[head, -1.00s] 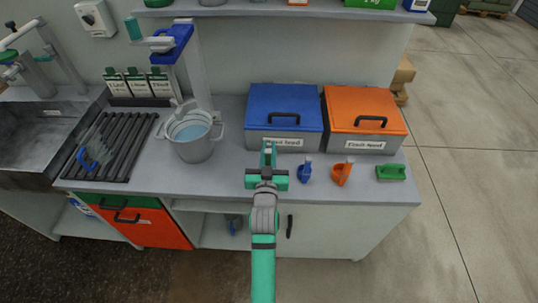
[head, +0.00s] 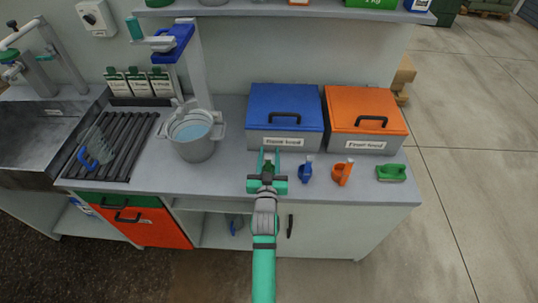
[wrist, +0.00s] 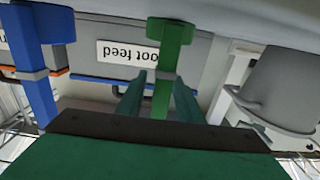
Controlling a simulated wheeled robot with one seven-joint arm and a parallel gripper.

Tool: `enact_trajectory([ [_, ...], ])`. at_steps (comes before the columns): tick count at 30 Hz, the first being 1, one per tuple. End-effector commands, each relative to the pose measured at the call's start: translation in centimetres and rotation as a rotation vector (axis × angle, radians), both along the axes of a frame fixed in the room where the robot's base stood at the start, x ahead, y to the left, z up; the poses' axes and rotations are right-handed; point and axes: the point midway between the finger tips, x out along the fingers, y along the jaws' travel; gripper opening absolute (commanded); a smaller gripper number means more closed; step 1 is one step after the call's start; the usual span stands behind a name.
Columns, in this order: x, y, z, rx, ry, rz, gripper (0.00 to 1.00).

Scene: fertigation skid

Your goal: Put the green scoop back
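My gripper (head: 268,158) is over the front of the counter, before the blue-lidded bin, with its two fingers apart. In the wrist view my gripper (wrist: 158,95) has a finger on each side of an upright green stem with a grey band, apparently the green scoop (wrist: 163,90). I see gaps beside the stem and cannot tell whether a finger touches it. A wider green part lies at its counter end. In the head view my gripper largely hides it.
Blue (head: 305,172) and orange (head: 341,173) scoop-like items and a green brush-like item (head: 391,173) stand right along the counter edge. Blue-lidded (head: 285,105) and orange-lidded (head: 364,110) bins stand behind. A bucket of water (head: 194,150) is left. The counter between is clear.

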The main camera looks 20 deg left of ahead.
Motion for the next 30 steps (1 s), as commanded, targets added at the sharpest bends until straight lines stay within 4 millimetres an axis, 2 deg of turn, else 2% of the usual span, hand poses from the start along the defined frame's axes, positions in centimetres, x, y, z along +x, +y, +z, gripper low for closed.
enact_trajectory([
  [11,-0.2,-0.1,0.3,0.0,0.0,0.0,0.32],
  [14,-1.3,-0.4,0.2,0.001,0.001,0.0,0.32],
  [24,-7.2,-2.1,0.2,0.0,0.002,0.0,0.32],
  [30,-10.0,-2.9,0.2,0.001,0.001,0.0,0.32],
])
